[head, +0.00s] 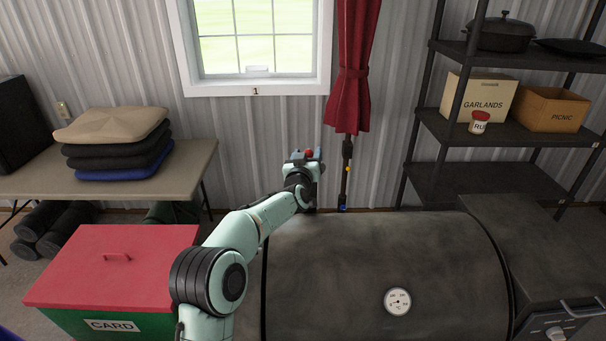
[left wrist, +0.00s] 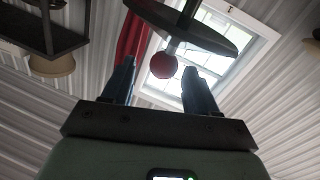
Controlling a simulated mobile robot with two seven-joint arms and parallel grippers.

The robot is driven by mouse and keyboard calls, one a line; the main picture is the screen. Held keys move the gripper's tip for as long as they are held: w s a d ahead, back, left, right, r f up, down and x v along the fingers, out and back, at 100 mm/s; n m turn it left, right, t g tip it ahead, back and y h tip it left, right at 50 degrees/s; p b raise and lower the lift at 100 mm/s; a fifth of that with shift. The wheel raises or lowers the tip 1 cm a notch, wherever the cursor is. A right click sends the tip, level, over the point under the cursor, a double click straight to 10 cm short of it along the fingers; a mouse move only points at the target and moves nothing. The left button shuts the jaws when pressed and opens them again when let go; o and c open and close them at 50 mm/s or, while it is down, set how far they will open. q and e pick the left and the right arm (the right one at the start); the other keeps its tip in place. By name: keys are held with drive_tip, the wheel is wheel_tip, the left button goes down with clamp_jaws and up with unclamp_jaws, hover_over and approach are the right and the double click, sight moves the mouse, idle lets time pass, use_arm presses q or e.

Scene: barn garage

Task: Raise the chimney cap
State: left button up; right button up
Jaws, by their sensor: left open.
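The chimney cap shows in the left wrist view as a dark round disc (left wrist: 205,30) with a rod at its middle. A red ball knob (left wrist: 163,65) sits on a short pale stem at the disc's edge. In the head view the red knob (head: 309,153) shows small at my left gripper (head: 305,157), beyond the grill lid; I cannot make out the disc there. My left gripper is open, and in the left wrist view (left wrist: 159,68) the knob appears between its fingertips. I cannot tell whether either finger touches it. My right gripper is out of view.
The dark grill lid (head: 350,265) with a dial (head: 397,301) fills the front. A red-lidded box (head: 115,255) stands left, before a table (head: 40,175) with folded cloths. A shelf rack (head: 480,135) stands right. A red curtain (head: 352,70) hangs behind.

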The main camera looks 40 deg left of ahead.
use_arm(q)
drive_tip(key=b+v, duration=0.2)
drive_tip(key=v, duration=0.7)
drive_tip(key=shift+s+b, duration=0.2)
drive_tip(key=shift+b, duration=0.1)
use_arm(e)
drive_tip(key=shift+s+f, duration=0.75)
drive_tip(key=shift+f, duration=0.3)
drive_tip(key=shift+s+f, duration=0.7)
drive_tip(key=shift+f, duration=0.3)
use_arm(q)
drive_tip(key=shift+d, duration=0.1)
